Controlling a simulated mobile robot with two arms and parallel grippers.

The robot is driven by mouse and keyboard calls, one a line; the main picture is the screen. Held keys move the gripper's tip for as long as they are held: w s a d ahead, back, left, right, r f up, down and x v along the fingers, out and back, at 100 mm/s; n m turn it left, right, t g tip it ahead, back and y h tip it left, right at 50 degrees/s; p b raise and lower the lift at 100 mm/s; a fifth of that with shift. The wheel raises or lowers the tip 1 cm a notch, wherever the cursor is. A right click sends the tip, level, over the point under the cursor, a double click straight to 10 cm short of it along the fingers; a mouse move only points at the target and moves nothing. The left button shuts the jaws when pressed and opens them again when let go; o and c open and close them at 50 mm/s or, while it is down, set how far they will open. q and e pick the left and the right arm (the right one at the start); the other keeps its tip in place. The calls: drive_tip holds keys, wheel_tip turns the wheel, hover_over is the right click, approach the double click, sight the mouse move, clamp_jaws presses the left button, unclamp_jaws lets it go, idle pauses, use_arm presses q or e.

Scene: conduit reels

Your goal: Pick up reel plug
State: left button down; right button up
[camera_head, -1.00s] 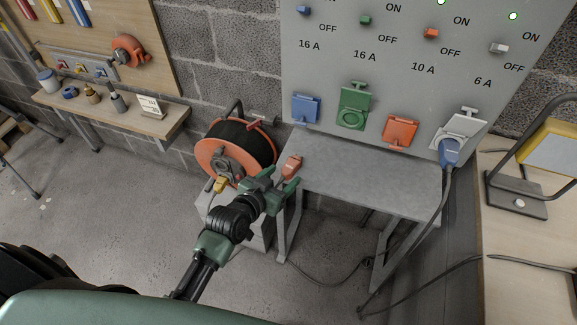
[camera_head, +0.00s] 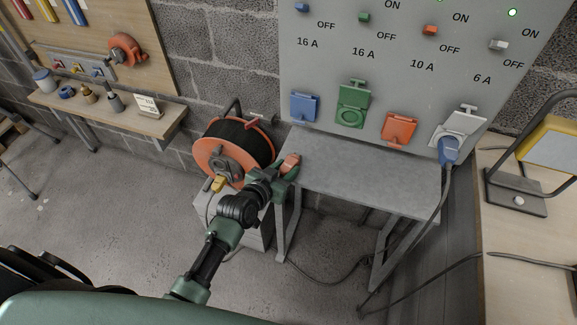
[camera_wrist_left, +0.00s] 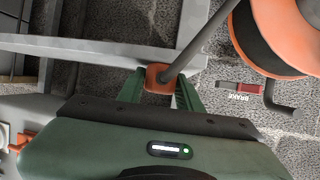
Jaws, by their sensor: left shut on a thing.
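The reel plug (camera_head: 291,160) is orange-red and sits at the left edge of the grey metal table. My left gripper (camera_head: 286,168) is around it, shut on it. In the left wrist view the orange plug (camera_wrist_left: 157,80) is between the two green fingers of my left gripper (camera_wrist_left: 160,92), with a grey cable running up from it. The cable reel (camera_head: 233,152), with orange flanges and dark cable, stands left of the gripper. A yellow plug (camera_head: 219,183) hangs at its front. My right gripper is not in view.
The grey metal table (camera_head: 360,178) has a clear top. Behind it a panel (camera_head: 420,70) carries blue, green, orange and white sockets. A blue plug (camera_head: 448,150) is in the white socket, its cable hanging down. A lamp (camera_head: 540,150) stands at the right.

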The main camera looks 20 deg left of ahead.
sight(286, 167)
use_arm(q)
wheel_tip(286, 167, up, 10)
drive_tip(key=shift+r+p, duration=0.1)
drive_tip(key=shift+p, duration=0.65)
